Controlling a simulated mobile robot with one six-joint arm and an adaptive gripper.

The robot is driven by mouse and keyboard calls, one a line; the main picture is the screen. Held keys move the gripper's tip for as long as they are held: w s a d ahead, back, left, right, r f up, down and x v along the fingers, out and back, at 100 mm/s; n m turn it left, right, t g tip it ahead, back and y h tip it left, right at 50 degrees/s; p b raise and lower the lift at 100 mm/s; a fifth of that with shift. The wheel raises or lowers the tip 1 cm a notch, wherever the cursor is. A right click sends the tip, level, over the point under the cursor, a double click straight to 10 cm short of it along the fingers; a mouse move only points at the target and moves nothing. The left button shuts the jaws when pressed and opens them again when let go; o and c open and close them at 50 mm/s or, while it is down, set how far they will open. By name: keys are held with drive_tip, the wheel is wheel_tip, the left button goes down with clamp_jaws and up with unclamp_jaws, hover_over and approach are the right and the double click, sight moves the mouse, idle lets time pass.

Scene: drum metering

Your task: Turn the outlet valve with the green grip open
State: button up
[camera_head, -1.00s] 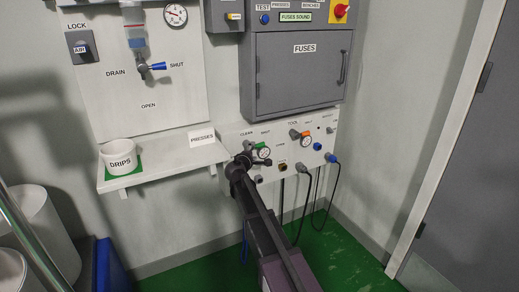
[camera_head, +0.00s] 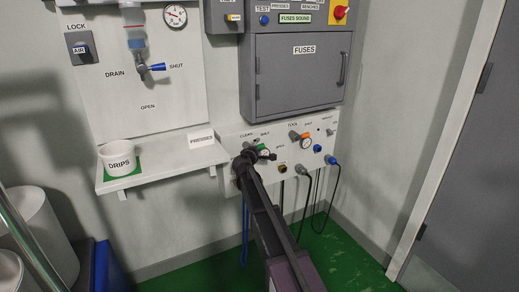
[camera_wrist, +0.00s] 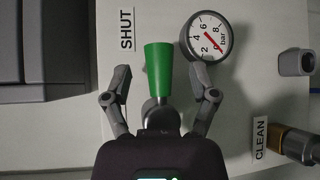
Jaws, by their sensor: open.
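The outlet valve's green grip (camera_wrist: 158,70) stands between the two fingers of my gripper (camera_wrist: 160,88) in the wrist view. The fingers are open, with a gap on each side of the grip. The grip points up in that picture, towards the side with the SHUT label (camera_wrist: 127,30). In the head view my gripper (camera_head: 248,156) is at the CLEAN end of the lower white panel (camera_head: 232,141) and hides most of the valve.
A pressure gauge (camera_wrist: 206,36) sits close to my right finger in the wrist view. The CLEAN label (camera_wrist: 260,138) and a brass fitting (camera_wrist: 299,145) are at lower right. A shelf (camera_head: 165,170) with the DRIPS cup (camera_head: 118,158) is left of my arm.

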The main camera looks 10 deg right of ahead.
drive_tip(key=shift+w+d, duration=0.15)
drive_tip(key=shift+w, duration=0.2)
drive_tip(key=shift+d, duration=0.1)
clamp_jaws()
